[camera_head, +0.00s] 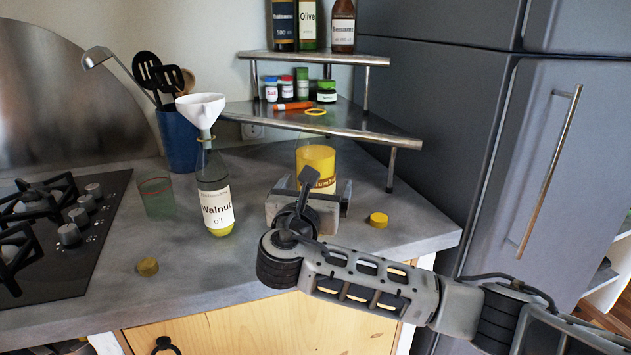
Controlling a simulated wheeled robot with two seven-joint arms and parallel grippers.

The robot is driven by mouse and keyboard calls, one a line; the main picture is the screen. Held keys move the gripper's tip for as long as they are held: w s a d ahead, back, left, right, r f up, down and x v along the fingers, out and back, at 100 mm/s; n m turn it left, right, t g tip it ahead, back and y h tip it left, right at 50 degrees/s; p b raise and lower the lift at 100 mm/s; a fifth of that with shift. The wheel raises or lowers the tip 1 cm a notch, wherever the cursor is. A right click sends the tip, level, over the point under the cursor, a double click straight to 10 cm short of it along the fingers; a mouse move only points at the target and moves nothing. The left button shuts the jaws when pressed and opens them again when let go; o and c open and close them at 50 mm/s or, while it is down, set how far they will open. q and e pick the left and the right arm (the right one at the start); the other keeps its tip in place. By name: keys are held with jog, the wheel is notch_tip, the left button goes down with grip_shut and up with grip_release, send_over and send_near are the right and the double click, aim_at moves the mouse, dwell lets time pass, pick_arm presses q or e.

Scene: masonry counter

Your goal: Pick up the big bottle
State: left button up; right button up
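A large clear bottle (316,159) with yellow contents and a partly hidden label stands at the back of the counter, in front of the corner shelf. It looks upright; its lower part is hidden by my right gripper. My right gripper (318,190) reaches in from the right and is at the bottle's lower half, its fingers around the sides. I cannot tell whether the fingers touch the glass. A slimmer bottle labelled Walnut Oil (215,199) stands to the left, with a white funnel (201,109) in its neck. My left gripper is not in view.
A yellow cap (379,220) lies right of my gripper, another (148,267) near the front edge. A green glass (157,196), blue utensil holder (178,140) and stove (60,225) are left. The metal shelf (372,127) overhangs behind; a grey fridge (435,130) stands right.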

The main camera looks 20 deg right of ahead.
jog(key=w, duration=0.1)
jog(key=w+d, duration=0.1)
jog(key=w, duration=0.1)
jog(key=w+d+f, duration=0.1)
jog(key=shift+w+f, duration=0.1)
jog(key=shift+w, duration=0.3)
jog(key=c, duration=1.5)
jog(key=shift+c, duration=0.5)
jog(key=shift+r, duration=0.25)
